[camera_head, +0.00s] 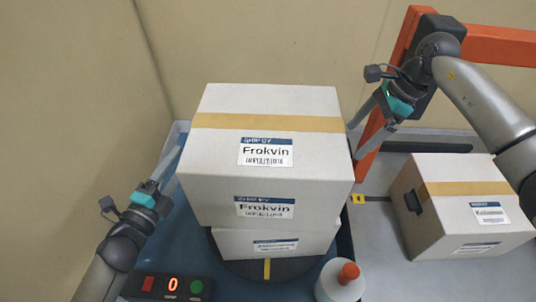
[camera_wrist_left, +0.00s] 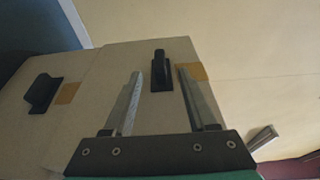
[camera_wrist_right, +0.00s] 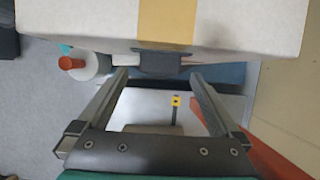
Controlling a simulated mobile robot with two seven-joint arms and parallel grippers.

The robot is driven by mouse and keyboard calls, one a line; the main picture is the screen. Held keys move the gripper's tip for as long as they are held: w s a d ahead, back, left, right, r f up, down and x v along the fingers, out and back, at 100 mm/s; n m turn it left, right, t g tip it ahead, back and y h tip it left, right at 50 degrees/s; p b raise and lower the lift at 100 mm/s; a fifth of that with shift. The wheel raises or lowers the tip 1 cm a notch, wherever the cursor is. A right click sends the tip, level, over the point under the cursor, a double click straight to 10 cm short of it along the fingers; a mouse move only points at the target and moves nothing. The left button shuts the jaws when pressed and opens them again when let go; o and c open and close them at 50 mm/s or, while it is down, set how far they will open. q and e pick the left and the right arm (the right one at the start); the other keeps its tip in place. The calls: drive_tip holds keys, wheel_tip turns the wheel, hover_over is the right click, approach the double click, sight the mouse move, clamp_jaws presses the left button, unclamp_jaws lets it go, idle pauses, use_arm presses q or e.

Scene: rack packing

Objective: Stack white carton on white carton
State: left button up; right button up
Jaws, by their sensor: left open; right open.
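A large white carton (camera_head: 265,185) with a tan tape band and Frokvin labels sits above a second white carton (camera_head: 270,242). The lower carton is mostly hidden, and the upper one looks stacked on it. My left gripper (camera_head: 175,165) is open at the upper carton's left side. In the left wrist view, its fingers (camera_wrist_left: 160,75) flank a black handle (camera_wrist_left: 160,70) on the carton side. My right gripper (camera_head: 354,142) is open by the upper carton's right side. In the right wrist view, its fingers (camera_wrist_right: 158,78) are near a dark handle (camera_wrist_right: 158,62).
Another white carton (camera_head: 438,225) lies on the grey floor at the right. A white container with an orange cap (camera_head: 340,283) stands at the front. A button panel showing 0 (camera_head: 170,288) is at the front left. An orange frame (camera_head: 490,45) rises behind my right arm.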

use_arm(q)
drive_tip(key=shift+x, duration=2.85)
use_arm(e)
drive_tip(key=shift+x, duration=2.8)
use_arm(q)
drive_tip(key=shift+s, duration=0.1)
drive_tip(key=c, duration=0.9)
use_arm(e)
drive_tip(key=c, duration=0.9)
use_arm(q)
clamp_jaws()
use_arm(e)
clamp_jaws()
use_arm(q)
drive_tip(key=shift+r, duration=0.2)
use_arm(e)
drive_tip(key=shift+w+r, duration=0.15)
drive_tip(key=shift+r, duration=0.1)
